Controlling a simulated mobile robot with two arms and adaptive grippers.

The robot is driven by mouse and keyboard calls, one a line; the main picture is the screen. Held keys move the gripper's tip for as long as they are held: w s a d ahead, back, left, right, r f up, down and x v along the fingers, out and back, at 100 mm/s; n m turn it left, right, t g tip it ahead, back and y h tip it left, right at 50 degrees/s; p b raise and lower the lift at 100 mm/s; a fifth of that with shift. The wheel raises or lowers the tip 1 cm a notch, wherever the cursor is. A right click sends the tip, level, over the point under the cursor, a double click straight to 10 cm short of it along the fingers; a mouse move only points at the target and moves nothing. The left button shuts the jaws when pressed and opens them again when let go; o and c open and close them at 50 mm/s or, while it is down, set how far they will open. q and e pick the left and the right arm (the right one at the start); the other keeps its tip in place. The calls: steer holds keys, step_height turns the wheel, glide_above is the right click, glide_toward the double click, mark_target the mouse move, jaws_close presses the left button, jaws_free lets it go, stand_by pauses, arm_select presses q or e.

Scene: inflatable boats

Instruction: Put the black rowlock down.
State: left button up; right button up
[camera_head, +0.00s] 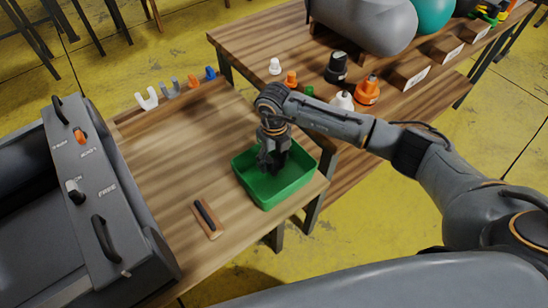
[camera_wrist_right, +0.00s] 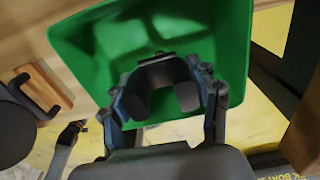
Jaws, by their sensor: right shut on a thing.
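My right gripper (camera_head: 270,160) points down into a green tray (camera_head: 247,186) on the wooden table, above the tray's floor. In the right wrist view, the gripper (camera_wrist_right: 168,90) is shut on the black rowlock (camera_wrist_right: 158,72), a dark U-shaped piece between its fingers. The green tray (camera_wrist_right: 90,40) lies behind it there. In the head view the rowlock blends with the dark fingers. I cannot tell whether it touches the tray floor. My left gripper is not in view.
Other rowlocks, white (camera_head: 147,99), grey and blue (camera_head: 211,73), line the table's back edge. A wooden block with a black handle (camera_head: 206,218) lies left of the tray. A grey boat part (camera_head: 90,190) stands at left. Bare tabletop lies between.

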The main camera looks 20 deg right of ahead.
steer(key=shift+f, duration=0.35)
steer(key=o, duration=1.2)
steer(key=shift+r, duration=0.1)
steer(key=shift+r, duration=0.1)
steer(key=shift+r, duration=0.3)
step_height(320, 180, up, 12)
steer(key=shift+w+r, duration=0.1)
steer(key=shift+r, duration=0.1)
